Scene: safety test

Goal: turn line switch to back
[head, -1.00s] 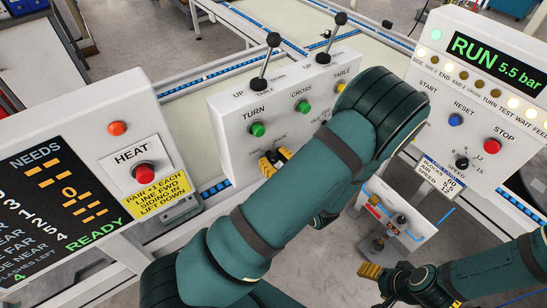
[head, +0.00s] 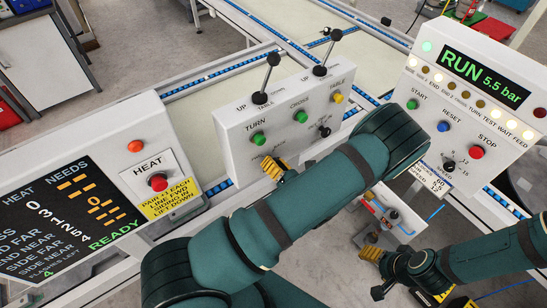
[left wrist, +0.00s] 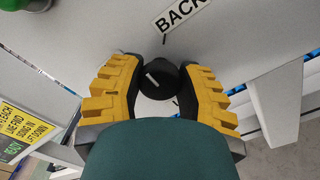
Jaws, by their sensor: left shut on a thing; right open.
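The line switch is a black knob (left wrist: 160,78) with a white pointer mark, low on the white control box (head: 228,150). In the left wrist view the mark points up and to the left, and a BACK label (left wrist: 180,12) sits above and right of the knob. My left gripper (head: 272,168) is at the box's lower front, shut on this knob with a yellow-padded finger on each side. In the head view the gripper hides the knob. My right gripper (head: 370,253) is open and empty at the lower right, away from the box.
The box also carries green TURN (head: 258,139) and CROSS (head: 301,117) buttons, a yellow TABLE button (head: 337,97), another black knob (head: 324,131) and two levers on top. A HEAT panel (head: 157,182) stands left. A RUN panel (head: 485,68) stands right.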

